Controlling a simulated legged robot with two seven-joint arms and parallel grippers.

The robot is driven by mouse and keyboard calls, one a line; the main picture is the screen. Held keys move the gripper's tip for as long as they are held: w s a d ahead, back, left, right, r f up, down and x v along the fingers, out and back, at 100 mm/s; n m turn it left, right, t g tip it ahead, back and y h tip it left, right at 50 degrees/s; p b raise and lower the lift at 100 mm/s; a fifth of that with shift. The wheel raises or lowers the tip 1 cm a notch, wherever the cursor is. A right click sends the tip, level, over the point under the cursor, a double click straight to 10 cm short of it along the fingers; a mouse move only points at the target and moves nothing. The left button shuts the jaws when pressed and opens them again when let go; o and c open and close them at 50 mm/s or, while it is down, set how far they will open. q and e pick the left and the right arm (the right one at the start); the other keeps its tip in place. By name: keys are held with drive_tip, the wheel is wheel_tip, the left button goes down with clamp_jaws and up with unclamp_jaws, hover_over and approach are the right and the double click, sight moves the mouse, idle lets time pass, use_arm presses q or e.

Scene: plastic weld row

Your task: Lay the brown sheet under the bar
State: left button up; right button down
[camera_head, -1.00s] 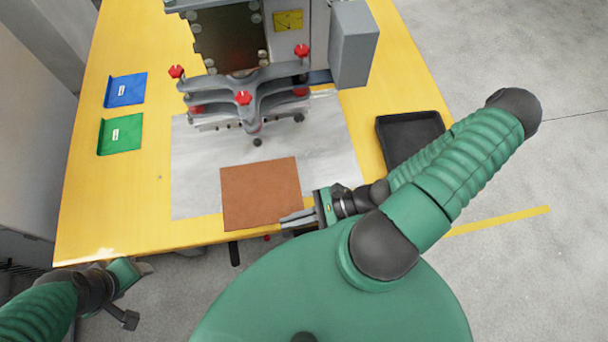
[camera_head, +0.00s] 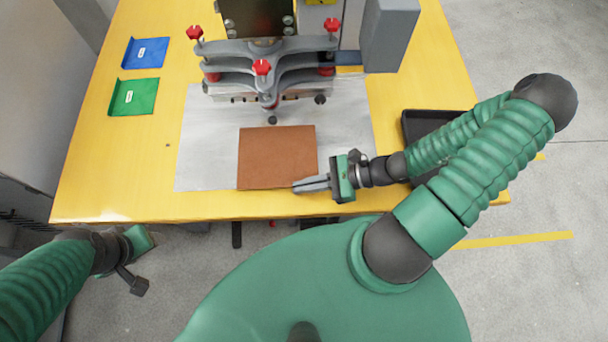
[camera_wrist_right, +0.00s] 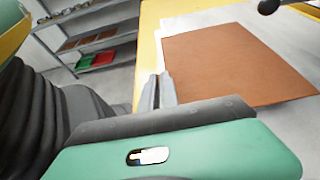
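The brown sheet (camera_head: 277,157) lies flat over the silver mat (camera_head: 205,150), its near edge about level with the mat's front edge. The grey bar (camera_head: 266,68) with red knobs spans above the mat, just beyond the sheet's far edge. My right gripper (camera_head: 298,186) is at the sheet's near edge, by its right corner, its fingers together and seemingly shut on that edge. In the right wrist view the fingers (camera_wrist_right: 157,92) are close together against the edge of the sheet (camera_wrist_right: 235,65). My left gripper (camera_head: 140,262) hangs off the table's front left; its fingers are unclear.
A blue piece (camera_head: 145,53) and a green piece (camera_head: 134,97) lie at the table's left. A black tray (camera_head: 420,122) sits at the right, partly behind my right arm. A grey box (camera_head: 390,36) stands right of the bar. The yellow table's front left is clear.

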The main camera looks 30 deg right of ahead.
sight(299, 155)
drive_tip(key=w, duration=0.1)
drive_tip(key=w+d, duration=0.1)
drive_tip(key=w, duration=0.1)
drive_tip(key=shift+w+b, duration=0.3)
drive_tip(key=w+d, duration=0.1)
drive_tip(key=w+d+b, duration=0.1)
drive_tip(key=w, duration=0.1)
drive_tip(key=w+d+b, duration=0.1)
drive_tip(key=w, duration=0.1)
drive_tip(key=shift+d+f, duration=0.15)
drive_tip(key=shift+d, duration=0.25)
drive_tip(key=shift+w+f, duration=0.25)
drive_tip(key=shift+a+f+b, duration=0.1)
drive_tip(key=shift+f+b, duration=0.3)
drive_tip(key=shift+f, duration=0.15)
use_arm(q)
drive_tip(key=f, duration=0.3)
drive_tip(key=shift+a+f, duration=0.3)
drive_tip(key=shift+a, duration=0.1)
use_arm(e)
drive_tip(key=shift+f, duration=0.2)
use_arm(q)
drive_tip(key=shift+d, duration=0.1)
drive_tip(key=shift+r, duration=0.25)
use_arm(e)
drive_tip(key=shift+r, duration=0.1)
